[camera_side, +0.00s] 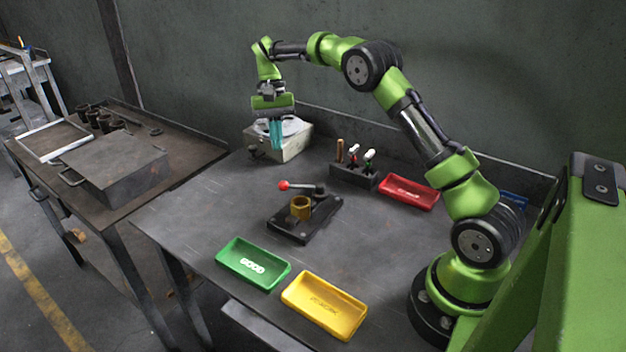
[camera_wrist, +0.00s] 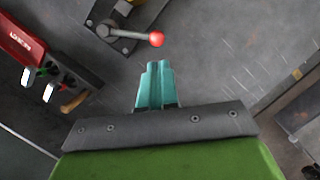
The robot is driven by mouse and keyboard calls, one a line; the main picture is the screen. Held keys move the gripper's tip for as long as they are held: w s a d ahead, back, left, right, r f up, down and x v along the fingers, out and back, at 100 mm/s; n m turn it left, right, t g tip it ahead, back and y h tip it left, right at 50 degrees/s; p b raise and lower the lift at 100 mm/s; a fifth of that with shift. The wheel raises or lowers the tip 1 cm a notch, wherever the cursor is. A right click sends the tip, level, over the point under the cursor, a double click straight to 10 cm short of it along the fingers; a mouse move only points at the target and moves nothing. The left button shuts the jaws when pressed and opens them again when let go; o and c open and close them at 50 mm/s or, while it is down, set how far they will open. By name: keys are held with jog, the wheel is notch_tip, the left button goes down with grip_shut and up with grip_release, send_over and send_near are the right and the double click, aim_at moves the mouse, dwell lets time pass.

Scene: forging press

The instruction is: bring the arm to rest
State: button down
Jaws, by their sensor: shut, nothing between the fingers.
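My gripper (camera_side: 276,134) hangs from my green arm above the back left of the grey worktable (camera_side: 215,212), fingers pointing down. Its teal fingers are together with nothing between them. In the side view they overlap a pale box with a round top (camera_side: 291,151); I cannot tell the gap between them. The wrist view also shows the shut fingers (camera_wrist: 158,68), with bare table ahead of them.
A fixture with a red-knobbed lever (camera_side: 284,186) and a brass-coloured ring (camera_side: 301,208) stands mid-table. A tool block (camera_side: 352,177) and red tray (camera_side: 408,192) are behind. Green (camera_side: 254,264) and yellow (camera_side: 324,305) trays lie in front. A wall closes the back.

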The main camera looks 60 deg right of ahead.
jog(key=shift+v, duration=0.9)
jog(key=shift+d, duration=0.2)
jog(key=s+a+r+n+t, duration=0.1)
jog(key=s+a+r+t, duration=0.2)
jog(key=s+a, duration=0.2)
jog(key=s+a+r+n+t, duration=0.1)
jog(key=s+a+r+t, duration=0.2)
jog(key=s, duration=0.9)
jog(key=s+a+r+n+t, duration=0.2)
jog(key=s+a+r+t, duration=0.1)
jog(key=s+a, duration=0.4)
jog(key=shift+s+t, duration=0.4)
jog(key=shift+s, duration=0.75)
